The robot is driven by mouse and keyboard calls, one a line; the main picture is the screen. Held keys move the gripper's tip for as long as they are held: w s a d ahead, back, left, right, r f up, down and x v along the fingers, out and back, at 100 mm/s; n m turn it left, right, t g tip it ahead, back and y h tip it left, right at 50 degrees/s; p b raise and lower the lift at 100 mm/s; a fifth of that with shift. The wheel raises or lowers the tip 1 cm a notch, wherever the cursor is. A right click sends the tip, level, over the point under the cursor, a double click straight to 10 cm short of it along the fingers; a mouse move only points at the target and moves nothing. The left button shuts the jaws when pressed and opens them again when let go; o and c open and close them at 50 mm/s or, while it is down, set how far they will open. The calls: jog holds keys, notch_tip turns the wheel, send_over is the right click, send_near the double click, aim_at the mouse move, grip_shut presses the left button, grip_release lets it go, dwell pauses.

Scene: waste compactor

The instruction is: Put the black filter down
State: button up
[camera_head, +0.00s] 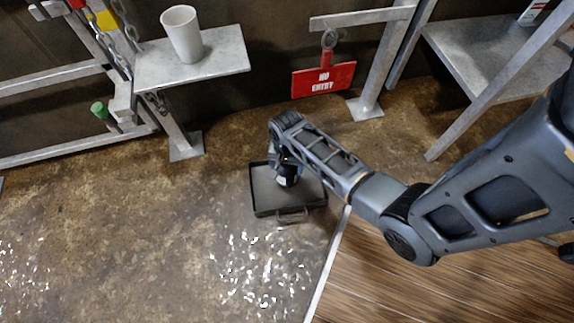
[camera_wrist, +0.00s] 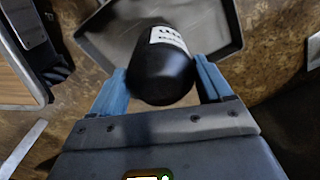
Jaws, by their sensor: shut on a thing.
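The black filter (camera_wrist: 162,75) is a dark cylinder with a white label, held between the two blue fingers of my gripper (camera_wrist: 162,88) in the wrist view. In the head view the filter (camera_head: 287,177) shows over a dark shallow tray (camera_head: 265,205) with a handle, on the floor. The tray also shows behind the filter in the wrist view (camera_wrist: 100,45). My gripper (camera_head: 284,168) is shut on the filter and is partly hidden by my arm. I cannot tell whether the filter touches the tray bottom.
A white cup (camera_head: 183,35) stands on a small metal shelf (camera_head: 215,62). A red no-entry sign (camera_head: 323,80) hangs from a rail behind the tray. A metal frame with a shelf (camera_head: 500,62) stands at the upper right. The floor left of the tray is clear.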

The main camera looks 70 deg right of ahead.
jog(key=shift+f+b, duration=0.8)
jog(key=shift+f, duration=0.95)
jog(key=o, duration=1.1)
